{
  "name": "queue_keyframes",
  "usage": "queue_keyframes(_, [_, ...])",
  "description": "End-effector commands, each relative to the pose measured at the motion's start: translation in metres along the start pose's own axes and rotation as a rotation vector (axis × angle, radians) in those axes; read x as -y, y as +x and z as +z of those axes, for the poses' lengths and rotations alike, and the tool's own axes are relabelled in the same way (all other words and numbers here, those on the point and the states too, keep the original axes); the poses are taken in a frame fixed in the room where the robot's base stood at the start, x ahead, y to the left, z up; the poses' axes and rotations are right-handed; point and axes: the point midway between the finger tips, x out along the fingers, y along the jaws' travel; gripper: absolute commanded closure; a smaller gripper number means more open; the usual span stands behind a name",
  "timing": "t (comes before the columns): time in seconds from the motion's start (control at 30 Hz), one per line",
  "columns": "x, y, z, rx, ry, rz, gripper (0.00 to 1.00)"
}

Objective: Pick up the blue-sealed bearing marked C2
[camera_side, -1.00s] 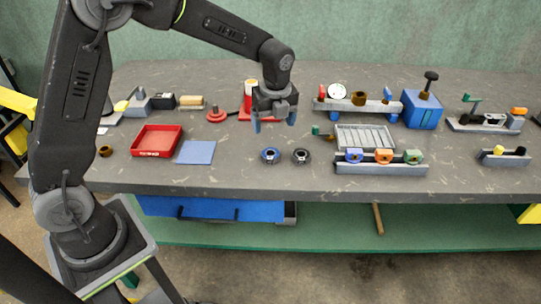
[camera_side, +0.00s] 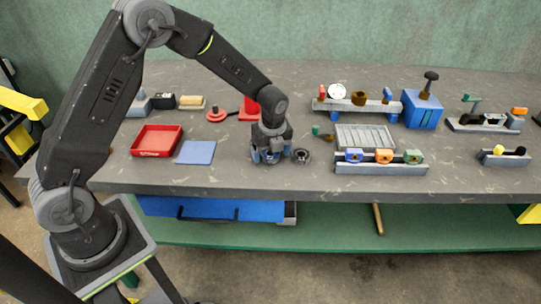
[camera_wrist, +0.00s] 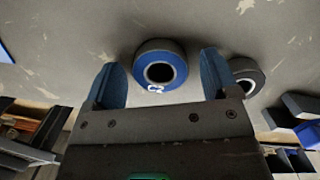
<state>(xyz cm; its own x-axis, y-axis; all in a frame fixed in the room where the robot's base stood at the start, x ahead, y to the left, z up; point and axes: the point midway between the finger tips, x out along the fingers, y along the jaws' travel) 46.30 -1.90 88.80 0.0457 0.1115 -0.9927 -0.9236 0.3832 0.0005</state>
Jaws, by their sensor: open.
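The blue-sealed bearing (camera_wrist: 174,81) lies flat on the table in the wrist view, with white writing that looks like C2 on its near face. My gripper (camera_wrist: 166,82) is open, one blue finger on each side of the bearing, with visible gaps. In the side view my gripper (camera_side: 270,155) is low over the bearing (camera_side: 266,160), which it mostly hides. The wrist view does not show clearly how far down the fingertips reach.
A dark-sealed bearing (camera_side: 301,156) lies just right of my gripper, and in the wrist view (camera_wrist: 244,76) it sits close beyond the right finger. A blue mat (camera_side: 196,152) and red tray (camera_side: 157,141) are to the left. A rack with coloured blocks (camera_side: 381,169) stands to the right.

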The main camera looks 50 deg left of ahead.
Motion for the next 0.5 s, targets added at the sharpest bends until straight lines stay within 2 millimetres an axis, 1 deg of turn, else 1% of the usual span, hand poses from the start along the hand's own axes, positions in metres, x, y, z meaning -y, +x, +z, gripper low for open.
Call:
queue_keyframes(0.1, [0.0001,-0.0003,0.0002,0.0,-0.001,0.0,0.19])
queue_keyframes(0.13, [0.0001,-0.0004,0.0002,0.0,-0.001,-0.001,0.21])
queue_keyframes(0.5, [0.0002,-0.0007,0.0001,0.0,-0.001,-0.001,0.56])
